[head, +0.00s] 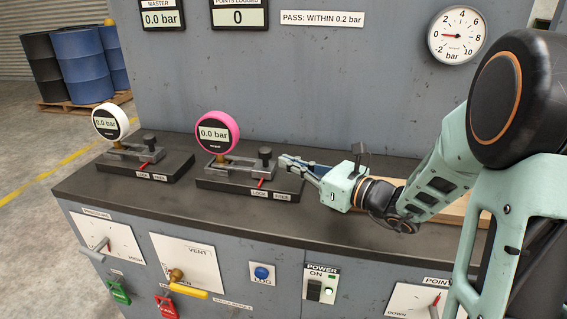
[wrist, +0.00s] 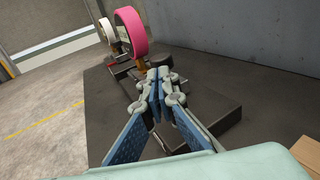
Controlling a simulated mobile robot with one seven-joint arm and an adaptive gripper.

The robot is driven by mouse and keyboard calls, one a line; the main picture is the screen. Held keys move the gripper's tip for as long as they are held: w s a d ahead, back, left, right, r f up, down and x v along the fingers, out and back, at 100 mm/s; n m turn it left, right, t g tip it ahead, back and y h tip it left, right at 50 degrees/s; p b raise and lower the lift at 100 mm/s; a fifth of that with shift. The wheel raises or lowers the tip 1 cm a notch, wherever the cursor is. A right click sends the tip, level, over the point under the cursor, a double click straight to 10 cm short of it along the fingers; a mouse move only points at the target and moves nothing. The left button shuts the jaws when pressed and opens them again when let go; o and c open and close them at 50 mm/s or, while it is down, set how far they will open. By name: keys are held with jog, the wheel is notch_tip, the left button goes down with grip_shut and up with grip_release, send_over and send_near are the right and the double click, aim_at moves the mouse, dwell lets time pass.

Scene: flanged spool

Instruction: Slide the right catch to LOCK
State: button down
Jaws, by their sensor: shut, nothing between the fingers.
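The right fixture has a pink-rimmed gauge (head: 217,132) reading 0.0 bar on a dark base block (head: 222,184). Its catch shows as a dark upright knob (head: 265,154) on a metal slide, with a red pointer (head: 262,183) below it. The pointer appears nearer the LOCK label (head: 258,193) than the FREE label (head: 281,197). My gripper (head: 285,161) is shut and empty, its tips just right of the knob. In the wrist view the shut fingertips (wrist: 158,74) lie in front of the knob (wrist: 161,60) and partly hide the slide. I cannot tell whether they touch.
A similar fixture with a white gauge (head: 110,122) stands to the left. A wooden board (head: 453,211) lies under my arm at the right. The grey panel (head: 340,80) rises behind the bench. The dark bench top (head: 150,206) is clear along its front.

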jog(key=p+v, duration=0.1)
jog(key=v, duration=0.9)
jog(key=shift+d, duration=0.15)
